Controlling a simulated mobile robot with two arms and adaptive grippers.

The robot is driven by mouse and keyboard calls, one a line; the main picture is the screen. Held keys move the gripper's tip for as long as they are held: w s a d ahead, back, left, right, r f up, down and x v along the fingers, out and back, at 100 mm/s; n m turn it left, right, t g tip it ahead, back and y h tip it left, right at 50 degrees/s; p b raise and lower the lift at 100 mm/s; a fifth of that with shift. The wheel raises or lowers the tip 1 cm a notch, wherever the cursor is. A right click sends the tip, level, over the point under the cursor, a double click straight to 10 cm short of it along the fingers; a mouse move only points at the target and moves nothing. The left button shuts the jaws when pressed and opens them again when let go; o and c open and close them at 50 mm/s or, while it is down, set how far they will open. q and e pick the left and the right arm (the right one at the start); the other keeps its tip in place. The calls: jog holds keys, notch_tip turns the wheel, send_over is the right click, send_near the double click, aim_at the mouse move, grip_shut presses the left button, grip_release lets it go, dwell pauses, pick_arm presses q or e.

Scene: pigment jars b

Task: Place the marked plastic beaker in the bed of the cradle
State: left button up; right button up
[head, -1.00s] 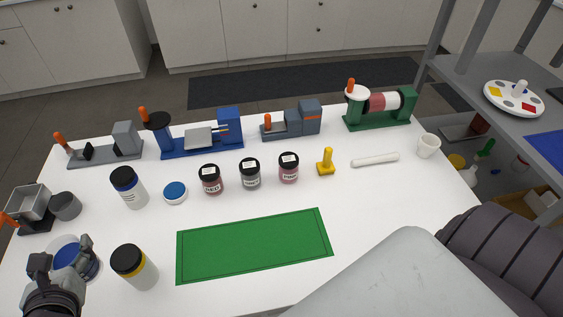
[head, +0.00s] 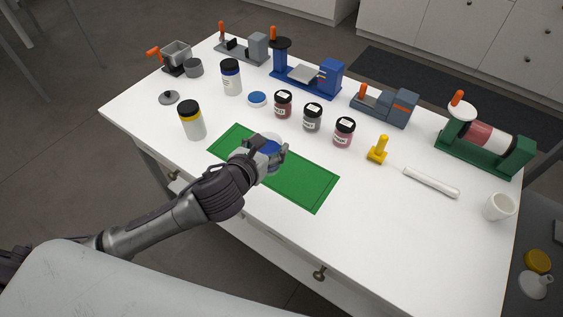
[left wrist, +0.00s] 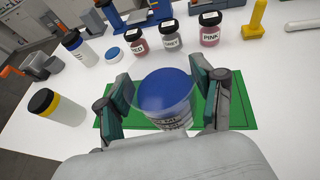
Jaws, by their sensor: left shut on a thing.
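My left gripper (head: 268,160) is shut on a clear plastic beaker (left wrist: 165,98) with blue in it and dark lettering on its side. It holds the beaker upright over the green mat (head: 308,187); the height above the mat is unclear. In the head view the fingers partly hide the beaker (head: 268,147). Which fixture is the cradle I cannot tell for sure: at the back stand a grey one (head: 242,48), a blue one with a flat plate (head: 305,76), a grey-blue one (head: 384,104) and a green one holding a red-and-white cylinder (head: 485,138). My right gripper is not in view.
Labelled jars, red (head: 283,104), grey (head: 313,117) and pink (head: 344,132), stand behind the mat. A yellow-banded bottle (head: 192,121) and a blue-banded bottle (head: 231,77) stand left. A yellow stamp-like piece (head: 377,150), white rod (head: 432,183) and white cup (head: 498,207) are right. The front right is clear.

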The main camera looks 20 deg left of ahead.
pick_arm(q)
jog(key=shift+w+a+f, duration=0.9)
jog(key=shift+w+f, duration=0.75)
jog(key=shift+f, duration=0.1)
jog(key=shift+w+a+f, duration=0.85)
jog(key=shift+w+f, duration=0.75)
jog(key=shift+f, duration=0.15)
jog(key=shift+w+a+f, duration=0.9)
jog(key=shift+w+f, duration=0.75)
jog(key=shift+f, duration=0.1)
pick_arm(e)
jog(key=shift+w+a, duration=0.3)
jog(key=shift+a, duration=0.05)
pick_arm(q)
jog(key=shift+f, duration=0.1)
jog(key=o, duration=1.2)
jog(key=shift+o, duration=0.5)
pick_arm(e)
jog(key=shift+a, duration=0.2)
